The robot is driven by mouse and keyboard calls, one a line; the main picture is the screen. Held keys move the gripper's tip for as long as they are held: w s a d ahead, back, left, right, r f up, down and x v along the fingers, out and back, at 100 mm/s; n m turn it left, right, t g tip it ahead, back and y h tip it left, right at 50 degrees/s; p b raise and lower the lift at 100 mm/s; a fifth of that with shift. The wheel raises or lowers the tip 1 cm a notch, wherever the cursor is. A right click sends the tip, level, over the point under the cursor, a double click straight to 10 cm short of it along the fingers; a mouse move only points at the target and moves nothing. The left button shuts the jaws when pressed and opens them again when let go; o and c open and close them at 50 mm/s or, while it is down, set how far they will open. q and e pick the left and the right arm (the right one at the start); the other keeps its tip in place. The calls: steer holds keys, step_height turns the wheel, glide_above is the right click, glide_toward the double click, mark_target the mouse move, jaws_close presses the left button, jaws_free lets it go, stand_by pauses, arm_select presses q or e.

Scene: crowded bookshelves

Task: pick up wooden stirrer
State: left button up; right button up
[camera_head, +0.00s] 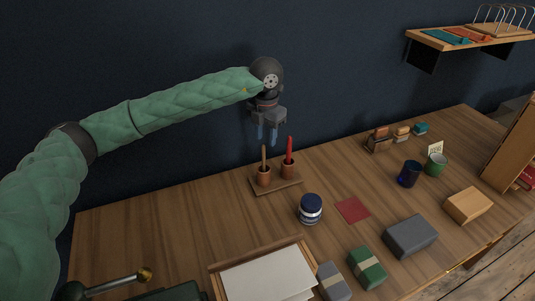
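A thin wooden stick, which looks like the wooden stirrer (264,157), stands upright in a small terracotta cup (264,176) on a wooden tray (277,188). A red stick (289,148) stands in a second terracotta cup (288,169) to its right on the same tray. My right gripper is out of view.
A dark blue jar (311,209) and a red square (352,210) lie in front of the tray. A box of paper (266,280) and grey and green blocks (367,267) are at the front. The table's left part is clear; a dark wall stands behind.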

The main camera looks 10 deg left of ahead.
mark_target(263, 153)
arm_select(q)
step_height(263, 153, down, 3)
steer(key=shift+s+a+f, duration=0.1)
steer(key=shift+s+a, duration=0.05)
steer(key=f, duration=0.3)
steer(key=shift+s+a+f, duration=0.1)
steer(key=shift+a+f, duration=0.1)
steer(key=shift+f, duration=0.45)
steer(key=shift+r, duration=0.1)
jaws_close()
